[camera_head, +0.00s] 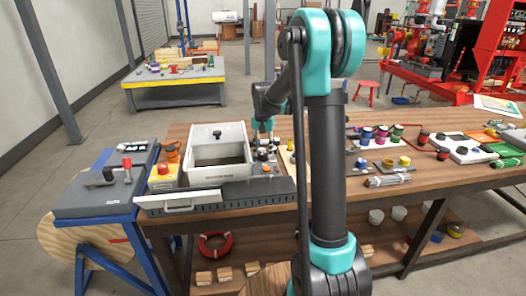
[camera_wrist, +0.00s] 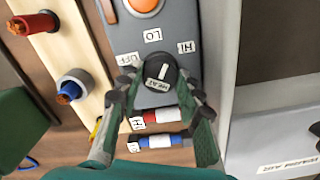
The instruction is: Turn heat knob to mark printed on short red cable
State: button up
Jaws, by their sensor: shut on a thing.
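The heat knob (camera_wrist: 158,73) is black, with a white pointer line and a HEAT label. It sits on a grey panel (camera_wrist: 130,15) marked OFF (camera_wrist: 127,58) at left, LO (camera_wrist: 152,35) above and HI (camera_wrist: 186,47) at upper right. The pointer line points up, roughly between LO and HI. My gripper (camera_wrist: 157,88) is shut on the knob, a finger at each side. Below the knob lie a red cable (camera_wrist: 161,115) and a slightly longer blue cable (camera_wrist: 160,141), each with a white tag at its left end.
An orange round part (camera_wrist: 145,5) sits above LO on the panel. Red and blue connectors (camera_wrist: 73,88) stand on a wooden strip at left. A pale open bin (camera_wrist: 280,130) is close at right; in the head view the bin (camera_head: 205,177) stands left of my arm.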

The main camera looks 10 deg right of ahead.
aim_at(263, 153)
jog(key=m, duration=0.5)
jog(key=shift+m, duration=0.3)
dwell(0.4)
jog(key=o, duration=1.2)
jog(key=shift+c, duration=0.2)
jog(key=shift+r, duration=0.15)
notch_tip(263, 153, up, 12)
